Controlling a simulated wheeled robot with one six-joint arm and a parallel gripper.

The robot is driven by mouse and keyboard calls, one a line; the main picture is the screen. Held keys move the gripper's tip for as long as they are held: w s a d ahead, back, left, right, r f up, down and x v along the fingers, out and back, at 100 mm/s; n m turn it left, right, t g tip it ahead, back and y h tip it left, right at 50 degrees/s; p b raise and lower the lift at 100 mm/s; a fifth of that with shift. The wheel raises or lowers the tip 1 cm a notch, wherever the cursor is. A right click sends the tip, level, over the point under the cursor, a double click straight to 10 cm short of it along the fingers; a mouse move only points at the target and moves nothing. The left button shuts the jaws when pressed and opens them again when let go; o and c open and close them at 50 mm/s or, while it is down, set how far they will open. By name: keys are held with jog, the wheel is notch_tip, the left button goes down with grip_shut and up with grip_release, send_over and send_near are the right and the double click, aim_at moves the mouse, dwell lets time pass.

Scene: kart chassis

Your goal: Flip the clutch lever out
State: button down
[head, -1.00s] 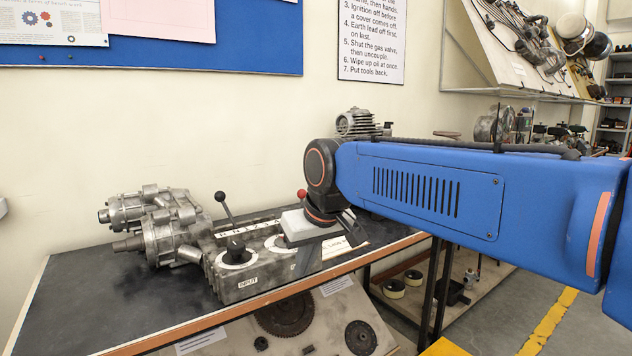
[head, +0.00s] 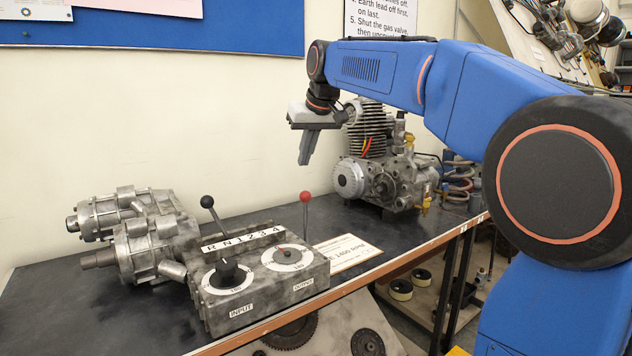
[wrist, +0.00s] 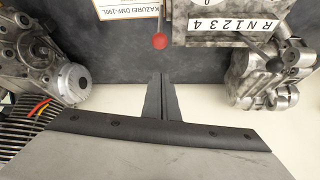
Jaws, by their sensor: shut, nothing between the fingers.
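A grey metal control box (head: 265,300) stands on the bench, joined to a gearbox (head: 140,230) at its left. A lever with a red knob (head: 305,197) stands nearly upright at the box's right back corner. No lever has a visible clutch label. My gripper (head: 304,163) is shut and empty, pointing down, above and apart from the red knob. In the wrist view the shut fingertips (wrist: 161,76) lie just below the red knob (wrist: 159,41).
A finned engine (head: 385,175) stands on the bench to the right, close behind my gripper. A paper card (head: 347,253) lies right of the box. Two dials, input (head: 227,276) and output (head: 289,257), top the box. The wall is close behind.

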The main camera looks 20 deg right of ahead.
jog(key=shift+w+d+r, duration=0.15)
jog(key=shift+w+d, duration=0.05)
jog(key=shift+w, duration=0.3)
jog(key=shift+w+d+r, duration=0.15)
jog(key=shift+w+d, duration=0.05)
jog(key=shift+w, duration=0.25)
jog(key=shift+f, duration=0.1)
jog(key=shift+w+a+f, duration=0.1)
jog(key=shift+w+f, duration=0.05)
jog(key=shift+f, duration=1.4)
jog(key=shift+w+a+f, duration=0.1)
jog(key=shift+w+f, duration=0.1)
jog(key=shift+f, duration=1.35)
jog(key=shift+w+a+f, duration=0.1)
jog(key=shift+w+f, duration=0.05)
jog(key=shift+f, duration=1.4)
jog(key=shift+s, duration=0.1)
